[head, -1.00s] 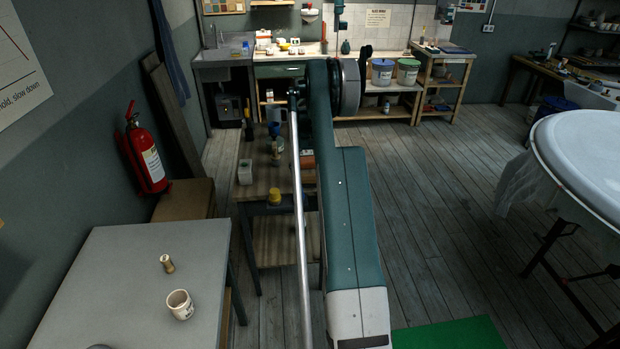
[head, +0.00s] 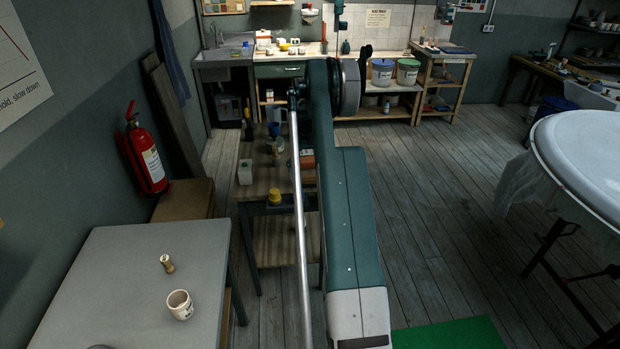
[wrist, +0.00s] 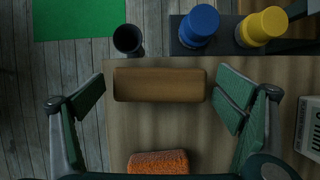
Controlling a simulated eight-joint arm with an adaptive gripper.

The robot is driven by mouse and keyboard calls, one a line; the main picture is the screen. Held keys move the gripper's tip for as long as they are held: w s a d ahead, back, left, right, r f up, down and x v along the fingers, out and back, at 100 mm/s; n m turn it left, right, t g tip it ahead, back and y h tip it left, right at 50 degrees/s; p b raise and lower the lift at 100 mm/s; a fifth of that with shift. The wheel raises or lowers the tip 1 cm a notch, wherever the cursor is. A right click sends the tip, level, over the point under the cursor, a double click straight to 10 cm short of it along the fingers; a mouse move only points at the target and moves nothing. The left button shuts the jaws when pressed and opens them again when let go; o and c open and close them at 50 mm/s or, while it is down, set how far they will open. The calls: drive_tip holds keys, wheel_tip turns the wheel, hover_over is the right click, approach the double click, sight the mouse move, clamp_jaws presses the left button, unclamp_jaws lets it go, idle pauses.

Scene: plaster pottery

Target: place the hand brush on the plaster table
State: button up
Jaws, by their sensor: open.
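In the wrist view a plain wooden block (wrist: 160,84), which looks like the back of the hand brush, lies on a wooden bench top (wrist: 120,125). My gripper (wrist: 163,95) is open, with one finger on each side of the block and a gap at both ends. Any bristles are hidden beneath. In the head view my arm hides the gripper and part of the wooden bench (head: 258,180). I cannot tell which is the plaster table.
An orange speckled block (wrist: 158,161) lies near the wooden block. A dark cup (wrist: 128,40), a blue-topped jar (wrist: 200,22) and a yellow-topped jar (wrist: 263,25) stand close by. A small cup (head: 180,304) and a small brass-coloured item (head: 167,263) stand on the grey table.

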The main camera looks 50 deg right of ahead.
drive_tip(key=v, duration=1.1)
drive_tip(key=shift+d+r+p, duration=0.15)
drive_tip(key=shift+r+p, duration=0.2)
drive_tip(key=shift+w, duration=0.1)
